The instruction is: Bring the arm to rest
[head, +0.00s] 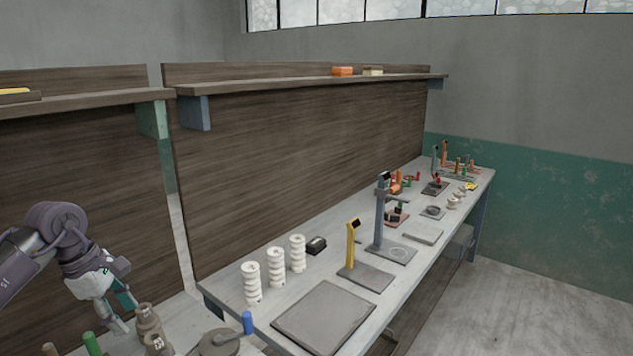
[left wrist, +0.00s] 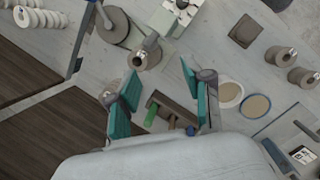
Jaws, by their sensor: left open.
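My left arm (head: 62,232) comes in from the left in the head view, with its left gripper (head: 122,312) hanging above the near bench at lower left. The gripper also shows in the left wrist view (left wrist: 160,88), its teal-padded fingers spread wide with nothing held between them. Below it on the bench lie a green-handled item (left wrist: 151,115) in a brown holder and a grey-brown cylinder (left wrist: 147,56). The same cylinder, or a similar one, stands close to the right of the gripper in the head view (head: 149,320). My right gripper is not in view.
Two round tan-filled dishes (left wrist: 256,106) lie right of the gripper. The far bench carries white ribbed columns (head: 251,283), a flat grey slab (head: 324,316), and a yellow stand (head: 352,243). Floor at right is clear.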

